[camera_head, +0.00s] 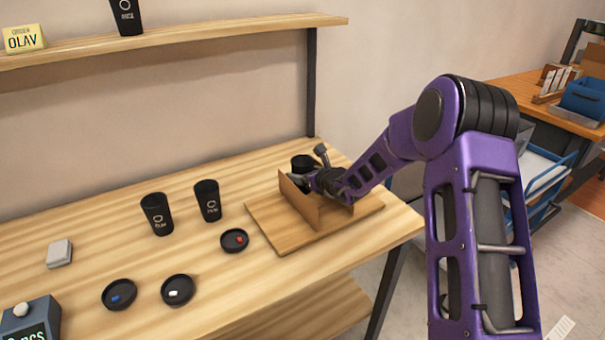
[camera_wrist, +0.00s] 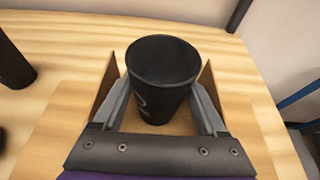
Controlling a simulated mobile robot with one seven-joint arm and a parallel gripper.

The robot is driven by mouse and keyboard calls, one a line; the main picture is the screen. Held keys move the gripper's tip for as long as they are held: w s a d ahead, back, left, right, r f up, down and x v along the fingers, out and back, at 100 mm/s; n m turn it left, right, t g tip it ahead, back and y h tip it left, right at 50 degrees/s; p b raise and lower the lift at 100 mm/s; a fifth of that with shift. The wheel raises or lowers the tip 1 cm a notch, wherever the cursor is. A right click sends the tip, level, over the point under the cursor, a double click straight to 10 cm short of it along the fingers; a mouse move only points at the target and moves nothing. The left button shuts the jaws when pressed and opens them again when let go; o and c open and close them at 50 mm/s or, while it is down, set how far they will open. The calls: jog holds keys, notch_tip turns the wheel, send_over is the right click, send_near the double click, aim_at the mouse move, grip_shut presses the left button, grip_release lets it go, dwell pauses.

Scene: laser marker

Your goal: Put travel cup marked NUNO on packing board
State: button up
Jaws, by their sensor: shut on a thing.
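My gripper (camera_head: 310,181) is shut on a black travel cup (camera_head: 302,162). In the wrist view the cup (camera_wrist: 163,70) stands upright and open at the top between my two fingers (camera_wrist: 161,105). Part of a pale mark shows on its side, but I cannot read the name. The cup is over the wooden packing board (camera_head: 265,225), between its two upright panels. I cannot tell whether its base touches the board. The near panel (camera_head: 298,203) and my gripper hide the cup's lower part in the head view.
Two black cups (camera_head: 157,214) (camera_head: 207,201) stand left of the board; the left one looks marked OLAV. Black lids with blue (camera_head: 119,294), white (camera_head: 178,290) and red (camera_head: 234,240) spots lie nearby. A shelf (camera_head: 180,34) runs above the table, holding an OLAV card (camera_head: 24,38) and another cup (camera_head: 126,16).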

jog(key=o, duration=0.8)
jog(key=shift+f, duration=0.1)
jog(key=shift+c, duration=0.2)
jog(key=shift+r, duration=0.2)
jog(key=shift+s+d+r, duration=0.1)
jog(key=shift+s+d, duration=0.1)
jog(key=p+v, duration=0.1)
jog(key=v, duration=1)
jog(key=shift+s, duration=0.2)
jog(key=shift+d, duration=0.1)
